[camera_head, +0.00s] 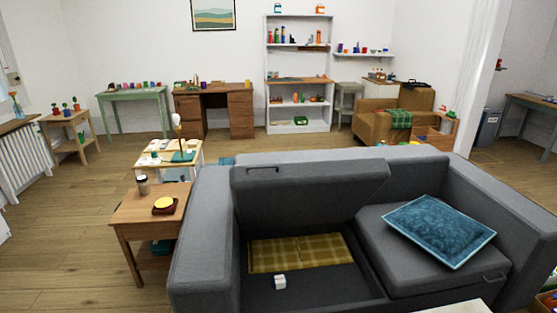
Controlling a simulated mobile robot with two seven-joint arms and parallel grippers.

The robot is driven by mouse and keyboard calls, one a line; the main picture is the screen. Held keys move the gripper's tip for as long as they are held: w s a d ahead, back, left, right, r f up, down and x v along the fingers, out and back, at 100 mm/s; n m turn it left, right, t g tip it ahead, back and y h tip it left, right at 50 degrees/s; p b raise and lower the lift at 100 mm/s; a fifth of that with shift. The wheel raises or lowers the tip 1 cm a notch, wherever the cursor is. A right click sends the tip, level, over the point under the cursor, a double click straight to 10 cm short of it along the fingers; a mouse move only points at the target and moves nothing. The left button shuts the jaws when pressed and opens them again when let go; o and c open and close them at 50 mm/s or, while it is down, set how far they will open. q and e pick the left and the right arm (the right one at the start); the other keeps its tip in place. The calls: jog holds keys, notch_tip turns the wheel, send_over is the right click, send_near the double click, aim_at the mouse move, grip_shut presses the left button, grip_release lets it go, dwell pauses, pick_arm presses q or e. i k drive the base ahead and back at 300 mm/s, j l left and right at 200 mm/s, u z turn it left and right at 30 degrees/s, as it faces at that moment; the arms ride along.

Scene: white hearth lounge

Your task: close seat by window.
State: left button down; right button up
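A grey sofa (203,232) stands in the foreground. Its left seat (310,190), on the side nearer the window (8,62), is tilted up against the backrest, with a dark handle (262,170) near its upper left. The storage space below is exposed and holds a yellow plaid blanket (300,252) and a small white object (280,282). The right seat (375,235) lies flat, with a blue cushion (438,230) on it and a handle at its front edge. Neither of my grippers is in view.
A wooden side table (135,215) with a jar and a dish stands close to the sofa's left arm. A pale surface (455,307) shows at the bottom edge in front of the sofa. Wooden floor is clear at the left (60,240).

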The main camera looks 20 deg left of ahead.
aim_at(294, 194)
jog(key=j+z, duration=0.15)
jog(key=z, duration=0.25)
jog(key=j+z, duration=0.1)
jog(key=z, duration=0.3)
jog(key=j+z, duration=0.15)
jog(key=z, duration=0.2)
jog(key=j+z, duration=0.3)
jog(key=j, duration=0.15)
jog(key=k+j+z, duration=0.4)
jog(key=j, duration=0.25)
jog(key=j+z, duration=0.1)
jog(key=j, duration=0.2)
jog(key=k+j+z, duration=0.1)
jog(key=j, duration=0.25)
jog(key=k+j, duration=0.25)
jog(key=j, duration=0.2)
jog(key=k+j, duration=0.25)
jog(key=j, duration=0.2)
jog(key=k+j, duration=0.25)
jog(key=j, duration=0.2)
